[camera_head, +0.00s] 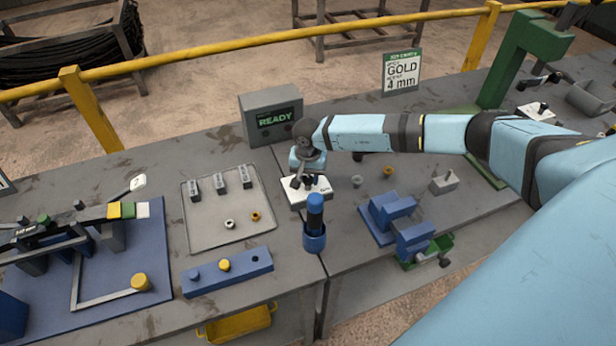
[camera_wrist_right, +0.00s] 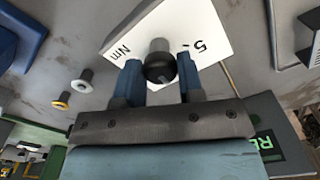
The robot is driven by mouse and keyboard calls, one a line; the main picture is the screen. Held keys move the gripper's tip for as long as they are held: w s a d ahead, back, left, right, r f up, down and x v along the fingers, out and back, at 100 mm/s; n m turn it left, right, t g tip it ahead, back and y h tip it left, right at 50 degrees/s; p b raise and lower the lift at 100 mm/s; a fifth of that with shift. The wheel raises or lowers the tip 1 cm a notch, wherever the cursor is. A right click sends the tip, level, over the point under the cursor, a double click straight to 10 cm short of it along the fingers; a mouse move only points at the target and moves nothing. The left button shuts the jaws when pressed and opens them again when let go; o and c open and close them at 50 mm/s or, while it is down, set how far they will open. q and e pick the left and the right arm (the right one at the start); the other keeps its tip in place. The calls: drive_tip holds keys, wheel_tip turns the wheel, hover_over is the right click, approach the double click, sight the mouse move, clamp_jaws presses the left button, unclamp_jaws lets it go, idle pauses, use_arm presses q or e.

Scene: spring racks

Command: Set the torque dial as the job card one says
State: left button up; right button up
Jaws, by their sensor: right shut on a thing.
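The torque dial is a white plate (camera_head: 305,192) with a dark knob on the bench below my right gripper (camera_head: 312,182). In the right wrist view the plate (camera_wrist_right: 200,25) shows "5" and "Nm", and the round black knob (camera_wrist_right: 159,68) sits between the two blue fingers. My right gripper (camera_wrist_right: 160,88) is shut on the knob. The knob's pointer is hard to make out. The job card (camera_head: 402,72) stands at the back of the bench and reads "GOLD" and "4 mm"; its smaller lines are too small to read. My left gripper is not in view.
A grey box (camera_head: 271,115) reading "READY" stands behind the dial. A blue holder with a dark-blue handle (camera_head: 314,236) stands just in front. A grey tray (camera_head: 205,236) with small parts lies left, blue fixtures (camera_head: 383,218) right. A green post (camera_head: 515,60) rises at the back right.

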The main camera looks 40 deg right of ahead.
drive_tip(key=m+b, duration=0.2)
drive_tip(key=shift+f+m, duration=0.15)
drive_tip(key=shift+m, duration=0.15)
drive_tip(key=m+b, duration=0.1)
drive_tip(key=m, duration=0.1)
drive_tip(key=shift+m+b, duration=0.3)
drive_tip(key=m+b, duration=0.1)
drive_tip(key=m, duration=0.1)
drive_tip(key=shift+m, duration=0.4)
drive_tip(key=shift+m+b, duration=0.4)
drive_tip(key=shift+m, duration=0.2)
drive_tip(key=shift+r, duration=0.2)
drive_tip(key=o, duration=0.9)
